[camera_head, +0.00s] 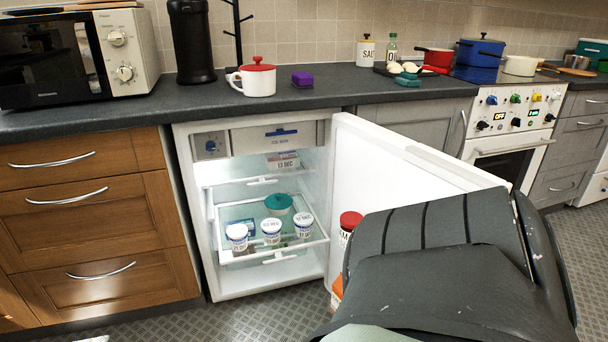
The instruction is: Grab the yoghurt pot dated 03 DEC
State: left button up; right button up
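Three white yoghurt pots stand side by side on the pulled-out glass shelf (262,259) of the open fridge: a left pot (237,238), a middle pot (272,233) and a right pot (303,226). Their lids carry printed dates too small to read surely, so I cannot tell which is 03 DEC. A package (283,161) marked 13 DEC is on the upper shelf. Neither gripper is in view; a dark link of my arm fills the lower right.
The fridge door (390,160) stands open to the right, with a red-capped bottle (350,221) in its rack, partly hidden by my arm. Wooden drawers (95,210) flank the fridge on the left. The countertop (330,97) above holds a red-lidded mug (258,80) and a microwave (75,58).

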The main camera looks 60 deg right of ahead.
aim_at(271, 227)
jog(key=i+l+z, duration=0.1)
jog(key=i+z, duration=0.65)
jog(key=z, duration=0.15)
jog(key=i+j+z, duration=0.2)
jog(key=i+z, duration=0.25)
jog(key=k, duration=0.1)
